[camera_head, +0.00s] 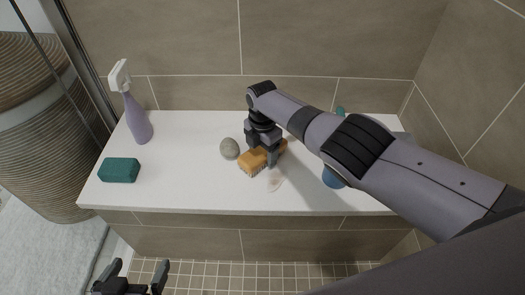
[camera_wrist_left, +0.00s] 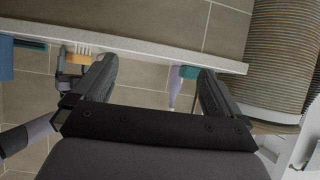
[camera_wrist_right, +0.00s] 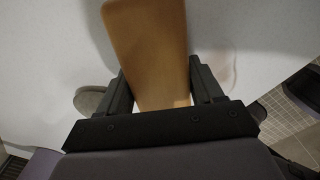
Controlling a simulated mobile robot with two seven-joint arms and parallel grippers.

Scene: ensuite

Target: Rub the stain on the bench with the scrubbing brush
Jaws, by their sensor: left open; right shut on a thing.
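The scrubbing brush (camera_head: 254,161) has an orange-brown wooden back and bristles beneath. My right gripper (camera_head: 266,153) is shut on it, low over the white bench (camera_head: 190,190). The brush back (camera_wrist_right: 150,50) fills the space between the fingers in the right wrist view. A faint brownish stain (camera_head: 275,182) lies on the bench just in front of the brush; it also shows in the right wrist view (camera_wrist_right: 222,72), right of the brush. Whether the bristles touch the bench is not clear. My left gripper (camera_head: 132,278) is open and empty, in front of and below the bench.
A grey stone (camera_head: 229,148) lies just left of the brush. A green sponge (camera_head: 119,170) and a purple spray bottle (camera_head: 136,112) stand at the bench's left. A blue item (camera_head: 332,179) is partly hidden behind my right arm. A ribbed basket (camera_head: 40,130) stands further left.

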